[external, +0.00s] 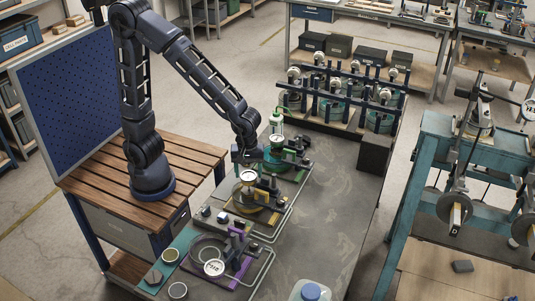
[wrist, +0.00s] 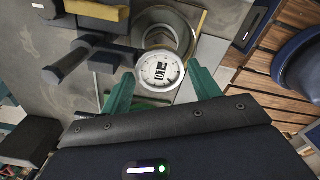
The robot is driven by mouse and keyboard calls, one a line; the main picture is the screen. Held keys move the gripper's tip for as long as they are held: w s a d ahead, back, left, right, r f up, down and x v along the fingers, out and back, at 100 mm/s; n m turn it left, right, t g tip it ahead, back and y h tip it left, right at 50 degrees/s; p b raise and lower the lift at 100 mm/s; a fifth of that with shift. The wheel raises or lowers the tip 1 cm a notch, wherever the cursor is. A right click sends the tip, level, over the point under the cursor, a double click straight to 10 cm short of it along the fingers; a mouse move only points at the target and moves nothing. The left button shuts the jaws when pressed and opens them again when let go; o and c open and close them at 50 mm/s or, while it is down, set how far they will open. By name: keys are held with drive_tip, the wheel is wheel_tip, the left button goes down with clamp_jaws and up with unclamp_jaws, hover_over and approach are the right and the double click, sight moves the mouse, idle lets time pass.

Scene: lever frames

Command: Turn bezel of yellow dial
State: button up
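The yellow dial (external: 248,176) has a round white face and stands on a fixture with yellow parts (external: 243,213) in the middle of the row. In the wrist view the dial face (wrist: 160,72) is seen almost head-on, with dark print and a pale rim around it. My gripper (external: 246,158) points down just above the dial in the external view. In the wrist view my gripper (wrist: 160,90) has its two green fingers apart, one on each side of the dial. Nothing is held. I cannot tell whether the fingers are level with the bezel.
A purple-marked fixture with a white dial (external: 214,267) stands nearer the camera. A dark handle (wrist: 68,65) lies left of the dial. The grey bench (external: 325,215) is clear to the right.

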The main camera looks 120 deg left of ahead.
sight(248, 175)
drive_tip(key=shift+r, duration=0.1)
wheel_tip(248, 175, up, 11)
drive_tip(key=shift+f, duration=0.2)
idle(0.4)
drive_tip(key=s+d+r+m+t, duration=0.2)
drive_tip(key=s+m, duration=0.8)
drive_tip(key=m, duration=0.1)
drive_tip(key=s+d+r+m+t, duration=0.2)
drive_tip(key=s+r+m, duration=0.1)
drive_tip(key=s+m, duration=0.8)
drive_tip(key=shift+r+m+t, duration=0.15)
drive_tip(key=shift+m+t, duration=0.15)
drive_tip(key=shift+m, duration=0.2)
